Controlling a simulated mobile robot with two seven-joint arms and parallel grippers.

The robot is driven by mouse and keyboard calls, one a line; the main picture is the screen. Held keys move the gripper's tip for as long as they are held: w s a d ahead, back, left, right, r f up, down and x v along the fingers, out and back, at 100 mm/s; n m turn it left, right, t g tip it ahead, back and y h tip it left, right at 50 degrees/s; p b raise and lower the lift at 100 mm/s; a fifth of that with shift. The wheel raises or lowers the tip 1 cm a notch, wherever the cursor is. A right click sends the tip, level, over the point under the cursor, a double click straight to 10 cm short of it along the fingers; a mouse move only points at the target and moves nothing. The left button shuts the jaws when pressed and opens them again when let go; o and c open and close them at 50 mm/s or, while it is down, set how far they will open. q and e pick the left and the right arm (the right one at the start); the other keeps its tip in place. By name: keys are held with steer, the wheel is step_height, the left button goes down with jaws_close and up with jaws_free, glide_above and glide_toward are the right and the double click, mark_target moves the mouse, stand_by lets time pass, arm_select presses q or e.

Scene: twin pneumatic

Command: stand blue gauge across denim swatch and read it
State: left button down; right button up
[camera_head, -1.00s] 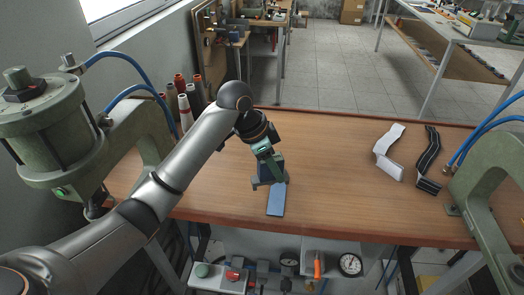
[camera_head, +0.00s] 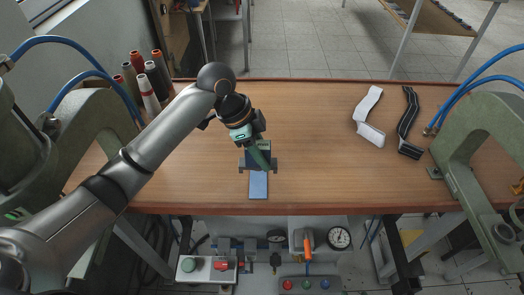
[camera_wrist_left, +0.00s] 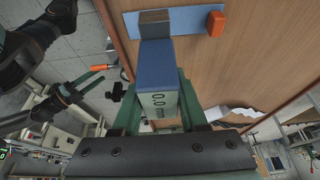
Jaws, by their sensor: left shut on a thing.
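My left gripper (camera_head: 260,160) is shut on the blue gauge (camera_head: 257,158), just above the near middle of the table. In the left wrist view the gauge (camera_wrist_left: 155,68) sits between the green fingers, with a display that reads 0.0 mm. Its grey foot overlaps the denim swatch (camera_head: 258,187), a flat blue strip on the wood; whether they touch I cannot tell. The swatch (camera_wrist_left: 185,22) also shows in the left wrist view, with an orange block (camera_wrist_left: 215,24) at one end. The gripper hides part of the swatch in the head view.
A white strap (camera_head: 369,120) and a black striped strap (camera_head: 408,125) lie at the right. Several thread spools (camera_head: 148,90) stand at the back left. Green presses flank the table, one at the right (camera_head: 480,150). The wood between gripper and straps is clear.

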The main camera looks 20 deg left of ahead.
arm_select(q)
steer(key=shift+f+b, duration=0.75)
steer(key=shift+f, duration=1.7)
steer(key=shift+p, duration=0.6)
steer(key=shift+f, duration=0.5)
steer(key=shift+c, duration=1.8)
jaws_free()
